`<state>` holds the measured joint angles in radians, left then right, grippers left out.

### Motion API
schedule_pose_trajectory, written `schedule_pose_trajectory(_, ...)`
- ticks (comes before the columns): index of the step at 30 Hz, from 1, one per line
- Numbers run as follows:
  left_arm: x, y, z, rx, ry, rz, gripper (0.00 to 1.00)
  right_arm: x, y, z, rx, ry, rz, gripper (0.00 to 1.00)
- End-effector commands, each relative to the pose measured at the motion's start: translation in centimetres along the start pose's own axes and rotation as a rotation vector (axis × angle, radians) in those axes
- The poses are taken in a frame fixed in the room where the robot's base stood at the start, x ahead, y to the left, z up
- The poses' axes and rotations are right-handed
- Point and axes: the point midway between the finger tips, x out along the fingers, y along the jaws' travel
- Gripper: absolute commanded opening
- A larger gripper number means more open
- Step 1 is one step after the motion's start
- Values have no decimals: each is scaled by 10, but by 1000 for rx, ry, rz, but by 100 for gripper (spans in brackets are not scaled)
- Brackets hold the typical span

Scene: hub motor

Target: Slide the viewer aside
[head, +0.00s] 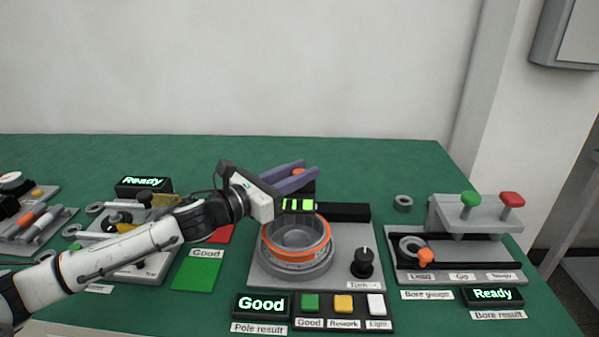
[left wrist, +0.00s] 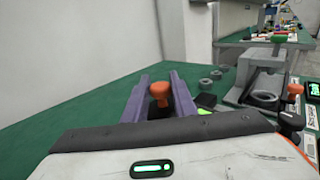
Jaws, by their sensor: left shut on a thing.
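The viewer (head: 298,205) is a dark block with bright green bars, at the back edge of the round grey motor part with an orange ring (head: 294,248). A black rail (head: 345,212) runs to its right. My left gripper (head: 301,176) reaches in from the left, its purple fingers shut on an orange-red knob (head: 298,171) behind the viewer. In the left wrist view the knob (left wrist: 160,91) stands between the two fingers (left wrist: 158,95). My arm and gripper hide part of the viewer and the knob's base. My right gripper is not in view.
A black turn knob (head: 365,262) stands right of the ring. The "Good" display (head: 262,306) and several buttons are in front. The bore gauge fixture (head: 465,222) is at the right, with a loose grey ring (head: 403,203) nearby. The table behind is clear.

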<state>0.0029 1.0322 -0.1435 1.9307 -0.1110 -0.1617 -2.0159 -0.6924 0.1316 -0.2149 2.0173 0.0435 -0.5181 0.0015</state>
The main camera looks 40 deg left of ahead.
Motion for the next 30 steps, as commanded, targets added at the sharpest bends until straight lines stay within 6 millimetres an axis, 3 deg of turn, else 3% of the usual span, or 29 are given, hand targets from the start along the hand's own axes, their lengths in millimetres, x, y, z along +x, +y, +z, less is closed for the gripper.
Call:
schedule_pose_trajectory(5,11,-11,2,-4,-3,-1,0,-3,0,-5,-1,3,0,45)
schedule_pose_trajectory(18,77,-76,4,-4,-2,0,0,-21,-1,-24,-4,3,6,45)
schedule_pose_trajectory(29,82,-83,2,-1,-4,-5,0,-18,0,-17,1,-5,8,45)
schedule_pose_trajectory(30,82,-84,2,-1,-4,-6,26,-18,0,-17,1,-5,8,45)
